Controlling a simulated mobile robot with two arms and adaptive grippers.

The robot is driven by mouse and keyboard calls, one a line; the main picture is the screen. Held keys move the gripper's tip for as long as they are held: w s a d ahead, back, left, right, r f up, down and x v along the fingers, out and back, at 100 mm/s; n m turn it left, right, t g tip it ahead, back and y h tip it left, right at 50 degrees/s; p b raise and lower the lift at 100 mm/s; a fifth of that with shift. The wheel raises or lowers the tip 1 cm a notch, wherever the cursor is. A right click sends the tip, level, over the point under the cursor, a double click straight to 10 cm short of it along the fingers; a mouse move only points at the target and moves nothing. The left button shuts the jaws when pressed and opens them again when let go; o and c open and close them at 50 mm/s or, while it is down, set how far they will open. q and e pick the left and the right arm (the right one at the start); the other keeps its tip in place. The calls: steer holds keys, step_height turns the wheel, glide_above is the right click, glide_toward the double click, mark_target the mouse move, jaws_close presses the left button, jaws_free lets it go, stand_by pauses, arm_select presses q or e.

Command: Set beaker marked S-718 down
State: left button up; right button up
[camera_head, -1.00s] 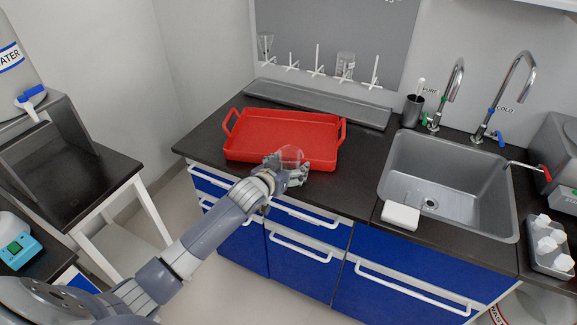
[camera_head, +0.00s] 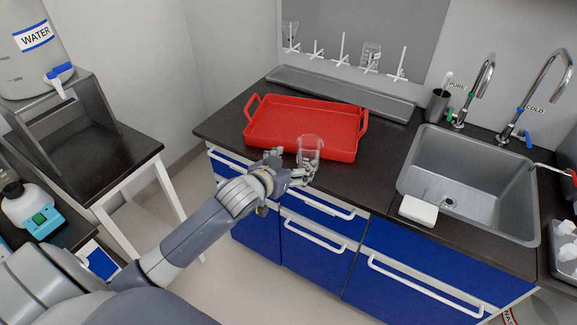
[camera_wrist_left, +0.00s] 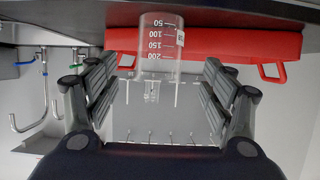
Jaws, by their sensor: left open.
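A clear glass beaker (camera_head: 310,150) stands upright near the counter's front edge, just in front of the red tray. In the left wrist view, which is upside down, the beaker (camera_wrist_left: 160,45) shows white volume marks and a small label too small to read. Its base appears to meet the dark counter. My left gripper (camera_head: 294,169) is open at the front-left of the beaker. In the wrist view its fingers (camera_wrist_left: 158,72) are spread on both sides of the beaker, with visible gaps. My right gripper is out of view.
The red tray (camera_head: 300,128) looks empty and lies behind the beaker. The dark counter (camera_head: 360,186) is clear to the right, up to the sink (camera_head: 470,185) with a white block on its edge. A peg rack (camera_head: 370,58) with glassware hangs on the wall.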

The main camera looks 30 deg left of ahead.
arm_select(q)
steer(key=shift+v, duration=1.3)
